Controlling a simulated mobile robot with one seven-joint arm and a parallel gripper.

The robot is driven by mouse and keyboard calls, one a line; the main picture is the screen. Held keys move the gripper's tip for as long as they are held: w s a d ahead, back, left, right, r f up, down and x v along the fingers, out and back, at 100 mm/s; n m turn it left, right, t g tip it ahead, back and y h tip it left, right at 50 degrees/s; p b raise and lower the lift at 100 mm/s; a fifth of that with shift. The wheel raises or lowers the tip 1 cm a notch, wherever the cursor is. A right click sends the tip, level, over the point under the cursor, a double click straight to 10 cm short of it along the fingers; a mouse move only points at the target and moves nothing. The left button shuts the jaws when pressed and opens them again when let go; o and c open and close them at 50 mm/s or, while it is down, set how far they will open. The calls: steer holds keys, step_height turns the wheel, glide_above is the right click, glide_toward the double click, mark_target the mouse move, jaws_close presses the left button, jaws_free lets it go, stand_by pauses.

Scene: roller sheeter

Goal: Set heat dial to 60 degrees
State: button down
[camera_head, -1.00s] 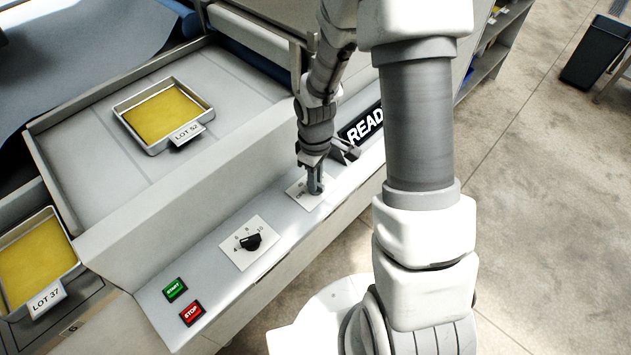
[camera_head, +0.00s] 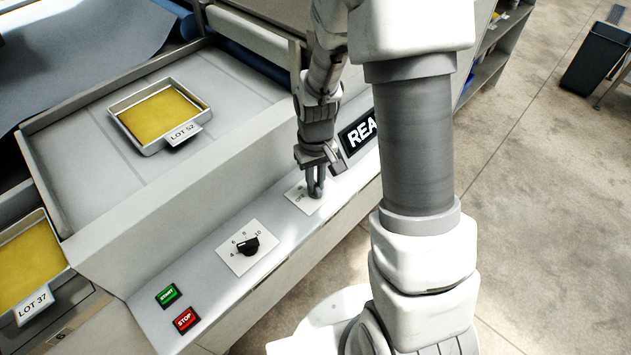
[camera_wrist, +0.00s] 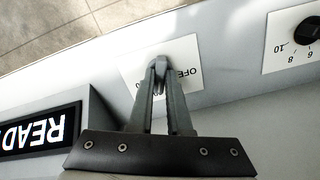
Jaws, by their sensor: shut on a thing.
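My gripper (camera_head: 316,192) points down at a white dial plate (camera_head: 300,202) on the front panel, just below the display. Its fingers (camera_wrist: 160,66) are close together at the tips, shut on the dial's knob, which they hide almost wholly. The white plate (camera_wrist: 190,48) also shows in the wrist view, with the print "OFF" upside down to the right of the fingers. Part of another mark shows left of the fingers, too covered to read. Where the knob points cannot be told.
A second plate with a black knob (camera_head: 248,245) and numbers up to 10 is to the left. It also shows in the wrist view (camera_wrist: 309,30). Green START (camera_head: 168,294) and red STOP (camera_head: 185,319) buttons are farther left. The black display (camera_head: 359,137) stands close behind my gripper.

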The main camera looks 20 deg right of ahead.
mark_target(316, 186)
stand_by(0.4)
steer(key=c, duration=0.9)
jaws_free()
steer(key=shift+o, duration=0.2)
steer(key=shift+r, duration=0.1)
step_height(316, 186, up, 17)
steer(key=p, duration=0.1)
steer(key=shift+r, duration=0.2)
steer(key=s+r+t, duration=0.2)
steer(key=s+r, duration=0.3)
steer(key=s, duration=0.2)
steer(key=s+r+m+t, duration=0.1)
steer(key=s+r+t, duration=0.2)
steer(key=s+r, duration=0.2)
steer(key=s, duration=0.3)
steer(key=shift+s+r+m+t, duration=0.3)
